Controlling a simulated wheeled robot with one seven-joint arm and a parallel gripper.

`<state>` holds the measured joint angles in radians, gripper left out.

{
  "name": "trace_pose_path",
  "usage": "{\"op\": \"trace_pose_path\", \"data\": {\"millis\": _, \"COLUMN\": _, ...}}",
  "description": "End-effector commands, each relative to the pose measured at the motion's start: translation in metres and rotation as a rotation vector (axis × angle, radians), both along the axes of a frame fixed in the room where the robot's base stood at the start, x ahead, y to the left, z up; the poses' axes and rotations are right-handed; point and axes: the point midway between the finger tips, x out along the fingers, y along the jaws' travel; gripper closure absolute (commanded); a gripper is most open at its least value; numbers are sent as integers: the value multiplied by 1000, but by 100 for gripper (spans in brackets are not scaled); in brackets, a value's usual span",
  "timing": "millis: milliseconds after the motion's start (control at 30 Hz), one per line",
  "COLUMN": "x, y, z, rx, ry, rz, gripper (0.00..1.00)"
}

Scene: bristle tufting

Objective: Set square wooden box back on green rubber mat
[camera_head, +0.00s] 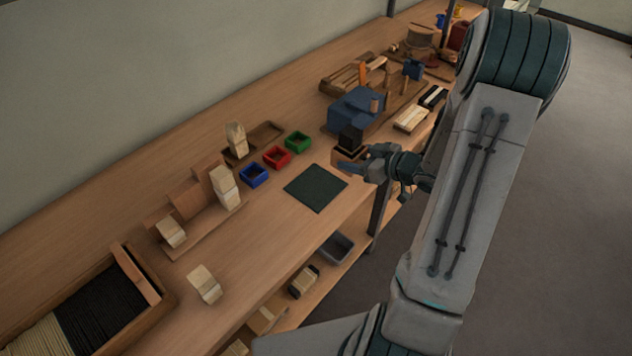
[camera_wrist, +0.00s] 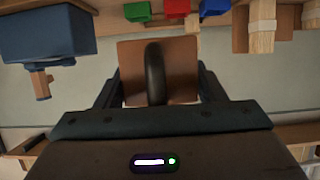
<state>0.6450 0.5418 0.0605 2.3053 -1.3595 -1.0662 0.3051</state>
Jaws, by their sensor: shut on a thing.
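The square wooden box (camera_head: 343,168) is held in my gripper (camera_head: 362,161), off the right corner of the mat. A dark block-like part shows above it. In the wrist view, the brown square face of the box (camera_wrist: 130,72) lies between the fingers of my gripper (camera_wrist: 157,88), with a dark rounded part in front of it. The green rubber mat (camera_head: 315,188) lies flat and bare on the bench. The box appears raised and apart from the mat; its underside is hidden.
Blue (camera_head: 254,176), red (camera_head: 277,157) and green (camera_head: 298,142) bins stand behind the mat. A large blue machine (camera_head: 355,108) is near the gripper, at the back right. Wooden blocks (camera_head: 225,187) stand left. The bench around the mat's front is clear.

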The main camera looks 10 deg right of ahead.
Motion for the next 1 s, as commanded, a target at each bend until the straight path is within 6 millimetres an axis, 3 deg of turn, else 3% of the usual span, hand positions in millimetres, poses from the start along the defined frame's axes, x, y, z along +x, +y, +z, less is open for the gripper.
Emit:
{"op": "trace_pose_path", "data": {"millis": 300, "x": 34, "y": 63, "z": -42, "rx": 3, "ry": 4, "rz": 7, "gripper": 63}}
{"op": "trace_pose_path", "data": {"millis": 433, "x": 46, "y": 82, "z": -55, "rx": 1, "ry": 2, "rz": 3, "gripper": 63}}
{"op": "trace_pose_path", "data": {"millis": 667, "x": 52, "y": 92, "z": -66, "rx": 1, "ry": 2, "rz": -1, "gripper": 63}}
{"op": "trace_pose_path", "data": {"millis": 1000, "x": 52, "y": 92, "z": -101, "rx": 0, "ry": 2, "rz": 1, "gripper": 63}}
